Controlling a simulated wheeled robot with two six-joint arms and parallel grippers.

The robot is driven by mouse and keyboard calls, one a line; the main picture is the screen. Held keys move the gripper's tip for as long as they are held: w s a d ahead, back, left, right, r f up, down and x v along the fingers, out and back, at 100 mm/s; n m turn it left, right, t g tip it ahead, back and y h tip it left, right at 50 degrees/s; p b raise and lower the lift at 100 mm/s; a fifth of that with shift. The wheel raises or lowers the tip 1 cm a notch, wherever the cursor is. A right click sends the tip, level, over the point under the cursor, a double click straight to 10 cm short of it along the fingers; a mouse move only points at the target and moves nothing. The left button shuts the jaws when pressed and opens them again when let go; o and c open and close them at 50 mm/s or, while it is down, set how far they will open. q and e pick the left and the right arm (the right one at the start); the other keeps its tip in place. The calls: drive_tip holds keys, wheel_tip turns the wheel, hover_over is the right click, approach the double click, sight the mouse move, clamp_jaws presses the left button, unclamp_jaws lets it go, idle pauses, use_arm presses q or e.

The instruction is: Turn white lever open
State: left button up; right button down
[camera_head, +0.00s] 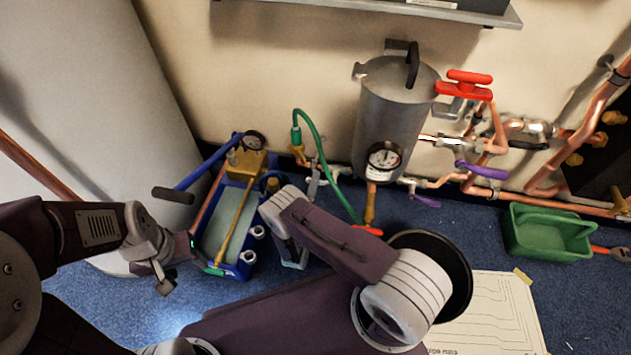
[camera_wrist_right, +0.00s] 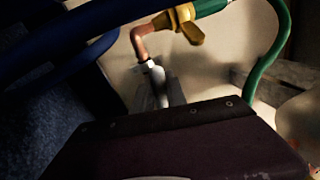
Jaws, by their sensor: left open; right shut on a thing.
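The white lever (camera_wrist_right: 155,75) sits below a copper elbow in the right wrist view, on the small valve under the green hose. In the head view the valve (camera_head: 314,180) shows as a small pale fitting left of the grey tank. My right gripper (camera_wrist_right: 160,98) is shut on the white lever; its dark body covers the lower part of that view, and its fingertips are mostly hidden in the head view. My left gripper (camera_head: 163,279) is open and empty at the left, beside the blue pump tray.
The blue tray (camera_head: 244,262) with a brass pump stands left of the valve. A green hose (camera_head: 335,175) loops beside the grey tank (camera_head: 392,115) with its gauge. A red handle (camera_head: 464,84), purple levers, copper pipes and a green bin (camera_head: 548,232) lie to the right.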

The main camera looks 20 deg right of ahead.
use_arm(q)
drive_tip(key=shift+f, duration=0.35)
use_arm(e)
drive_tip(key=shift+f+n, duration=0.4)
drive_tip(key=shift+n, duration=0.3)
drive_tip(key=shift+y, duration=0.3)
drive_tip(key=c, duration=1.3)
unclamp_jaws()
drive_tip(key=shift+c, duration=0.2)
